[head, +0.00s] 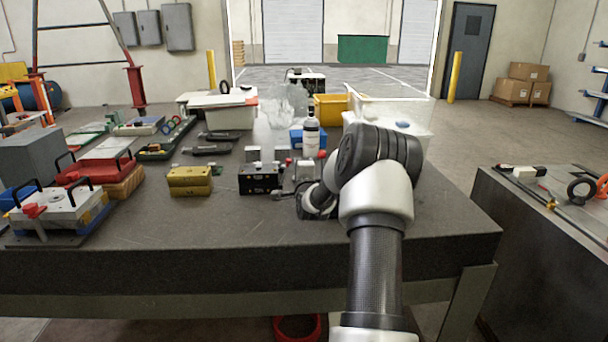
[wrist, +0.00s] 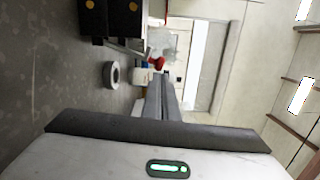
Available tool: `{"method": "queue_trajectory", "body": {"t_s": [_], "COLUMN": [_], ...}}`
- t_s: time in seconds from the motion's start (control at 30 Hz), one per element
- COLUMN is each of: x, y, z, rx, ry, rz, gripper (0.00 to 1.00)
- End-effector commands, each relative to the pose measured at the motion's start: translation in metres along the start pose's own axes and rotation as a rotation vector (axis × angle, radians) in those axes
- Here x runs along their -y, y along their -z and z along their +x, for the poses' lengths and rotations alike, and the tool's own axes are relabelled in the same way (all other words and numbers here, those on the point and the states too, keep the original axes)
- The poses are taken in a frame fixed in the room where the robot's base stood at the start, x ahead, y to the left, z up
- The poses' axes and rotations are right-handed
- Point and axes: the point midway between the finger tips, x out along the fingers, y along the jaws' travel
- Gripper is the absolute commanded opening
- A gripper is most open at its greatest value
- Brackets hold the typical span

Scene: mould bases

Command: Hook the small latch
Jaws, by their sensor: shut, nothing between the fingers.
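A small black block (head: 259,180) stands on the dark bench, with grey metal pieces and red parts at its top and right. The black block with orange dots at the top of the wrist view (wrist: 122,18) appears to be the same one. A thin metal piece (wrist: 128,46) sticks out beside it and may be the small latch; I cannot tell whether it is hooked. My gripper (wrist: 161,80) is shut and empty, its fingers apart from the black block in the picture. In the head view my wrist hides most of the gripper, just right of the block.
A yellow block (head: 190,182) stands left of the black block. A bottle (head: 311,137), a blue box (head: 297,140) and a yellow bin (head: 330,109) stand behind. A white-and-blue mould with black handles (head: 60,212) is at the left. The bench front (head: 210,225) is clear. A ring (wrist: 111,74) lies near the fingers.

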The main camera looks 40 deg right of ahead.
Motion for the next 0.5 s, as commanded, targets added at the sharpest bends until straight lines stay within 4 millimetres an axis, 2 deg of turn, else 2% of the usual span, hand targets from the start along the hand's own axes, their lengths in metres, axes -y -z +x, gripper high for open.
{"method": "queue_trajectory", "body": {"t_s": [0.33,0.5], "x": [0.006,0.007], "y": [-0.024,-0.030], "z": [0.002,0.003], "rx": [0.002,0.001], "ry": [-0.019,-0.021], "rz": [-0.225,-0.218], "gripper": [0.00,0.00]}}
